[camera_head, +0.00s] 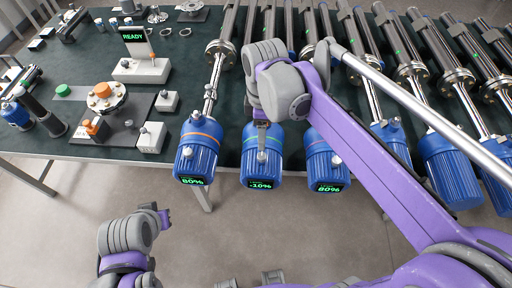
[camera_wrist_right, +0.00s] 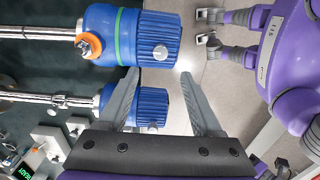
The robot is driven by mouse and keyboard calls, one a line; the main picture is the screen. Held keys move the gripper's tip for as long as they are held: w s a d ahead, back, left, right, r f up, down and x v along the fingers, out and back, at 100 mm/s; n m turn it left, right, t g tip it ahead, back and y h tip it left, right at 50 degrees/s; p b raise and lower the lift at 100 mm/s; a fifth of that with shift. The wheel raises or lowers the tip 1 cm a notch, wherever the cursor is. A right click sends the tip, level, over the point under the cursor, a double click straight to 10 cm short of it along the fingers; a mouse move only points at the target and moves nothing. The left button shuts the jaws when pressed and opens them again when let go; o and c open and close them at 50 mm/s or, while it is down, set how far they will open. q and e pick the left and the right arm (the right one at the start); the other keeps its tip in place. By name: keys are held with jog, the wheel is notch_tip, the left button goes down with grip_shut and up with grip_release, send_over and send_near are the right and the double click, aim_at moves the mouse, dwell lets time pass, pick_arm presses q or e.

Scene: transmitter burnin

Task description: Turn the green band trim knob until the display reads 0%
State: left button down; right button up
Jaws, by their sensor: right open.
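The green-band transmitter (camera_head: 261,158) is the middle of three blue housings at the table's front edge. Its display (camera_head: 261,184) reads -10%. Its green band (camera_wrist_right: 118,35) and silver trim knob (camera_wrist_right: 160,52) show in the right wrist view. My right gripper (camera_wrist_right: 160,76) is open and empty there, its fingertips just below the knob in the picture and apart from it. In the head view my right gripper (camera_head: 262,138) hangs over this housing and partly hides it. My left gripper (camera_head: 160,214) is low at the left, away from the table; its jaws are unclear.
An orange-band transmitter (camera_head: 197,152) at left and another blue transmitter (camera_head: 326,160) at right both read 80%. More transmitters stand further right. A white device (camera_head: 140,70) with a READY display sits at the back left. The floor before the table is clear.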

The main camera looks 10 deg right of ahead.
aim_at(262, 156)
notch_tip(262, 156, down, 10)
jog(key=shift+s+r, duration=0.1)
jog(key=shift+r, duration=0.05)
dwell(0.3)
grip_shut()
